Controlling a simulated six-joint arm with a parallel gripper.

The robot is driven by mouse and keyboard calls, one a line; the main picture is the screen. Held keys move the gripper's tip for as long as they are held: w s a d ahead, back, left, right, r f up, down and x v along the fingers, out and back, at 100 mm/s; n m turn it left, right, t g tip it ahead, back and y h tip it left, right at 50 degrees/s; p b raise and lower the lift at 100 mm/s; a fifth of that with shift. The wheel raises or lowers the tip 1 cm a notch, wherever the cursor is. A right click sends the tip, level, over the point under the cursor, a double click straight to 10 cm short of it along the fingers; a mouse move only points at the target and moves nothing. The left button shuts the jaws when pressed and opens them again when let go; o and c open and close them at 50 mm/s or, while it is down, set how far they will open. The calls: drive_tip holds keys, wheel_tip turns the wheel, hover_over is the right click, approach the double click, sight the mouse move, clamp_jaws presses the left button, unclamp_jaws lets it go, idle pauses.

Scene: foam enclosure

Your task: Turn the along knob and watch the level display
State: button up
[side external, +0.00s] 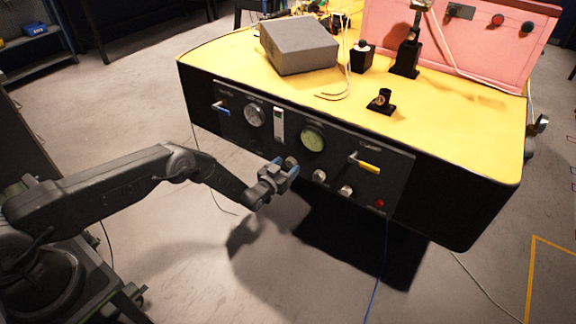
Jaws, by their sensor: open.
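A black control panel (235,130) is on the front of the yellow-topped bench. Small round knobs sit along its lower part: one (291,161) right by my gripper, a middle one (319,176) and a right one (345,191). Their labels are too small to read, so I cannot tell which is the along knob. A narrow upright white indicator (279,125) and a round greenish screen (312,138) are above them; I cannot tell which is the level display. My gripper (288,168) is open at the panel, its blue-tipped fingers close to the left knob. Contact is unclear.
The panel also has a round dial (254,115), a left lever (221,108), a yellow-handled lever (366,166) and a red button (380,204). A grey box (299,46) and black mounts (406,55) stand on the yellow bench top (450,120). Floor before the panel is mostly clear.

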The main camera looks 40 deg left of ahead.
drive_tip(key=shift+w, duration=0.65)
drive_tip(key=shift+c, duration=0.3)
drive_tip(key=c, duration=0.8)
drive_tip(key=shift+c, duration=0.3)
drive_tip(key=shift+m, duration=0.4)
drive_tip(key=m, duration=0.4)
drive_tip(key=shift+d, duration=0.1)
drive_tip(key=shift+m, duration=2.8)
